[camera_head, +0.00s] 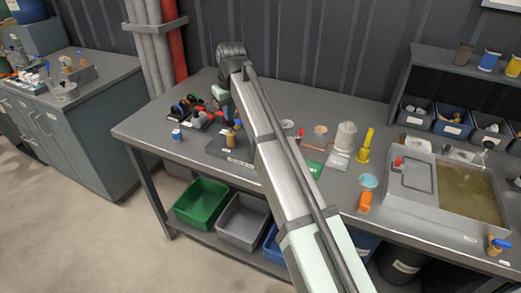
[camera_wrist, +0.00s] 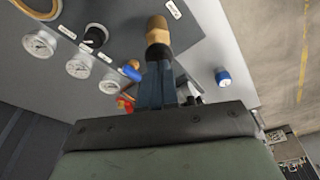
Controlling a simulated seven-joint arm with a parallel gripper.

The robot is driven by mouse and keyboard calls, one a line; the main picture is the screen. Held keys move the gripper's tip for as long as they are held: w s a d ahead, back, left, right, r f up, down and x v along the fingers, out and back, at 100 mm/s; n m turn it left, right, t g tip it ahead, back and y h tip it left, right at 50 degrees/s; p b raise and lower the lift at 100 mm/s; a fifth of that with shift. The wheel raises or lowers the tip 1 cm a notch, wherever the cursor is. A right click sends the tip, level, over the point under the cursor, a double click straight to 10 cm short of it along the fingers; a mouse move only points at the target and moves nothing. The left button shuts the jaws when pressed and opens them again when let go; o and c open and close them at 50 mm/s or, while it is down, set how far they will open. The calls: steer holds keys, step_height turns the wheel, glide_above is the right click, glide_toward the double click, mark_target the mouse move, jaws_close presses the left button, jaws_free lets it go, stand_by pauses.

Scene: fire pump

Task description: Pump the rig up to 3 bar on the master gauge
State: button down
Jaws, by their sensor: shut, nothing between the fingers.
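My gripper (camera_wrist: 160,88) is shut and empty in the wrist view. Its dark fingertips point at a tan wooden handle (camera_wrist: 157,32) and overlap its lower end in the picture; I cannot tell if they touch it. The handle also shows in the head view (camera_head: 231,138), on a dark grey base plate (camera_head: 216,146) at the bench's left part. Three round white gauges, a far one (camera_wrist: 40,43), a middle one (camera_wrist: 79,66) and a near one (camera_wrist: 112,83), sit beside a black knob (camera_wrist: 95,36). Their labels and needles are too small to read. My arm hides much of the rig in the head view.
A blue-capped small jar (camera_head: 177,135) stands left of the rig; it also shows in the wrist view (camera_wrist: 223,77). Bench front left is clear.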

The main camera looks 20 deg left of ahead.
steer(key=shift+r, duration=0.15)
steer(key=a+v, duration=0.1)
steer(key=v, duration=0.5)
steer(key=shift+w+r, duration=0.3)
steer(key=shift+r, duration=0.1)
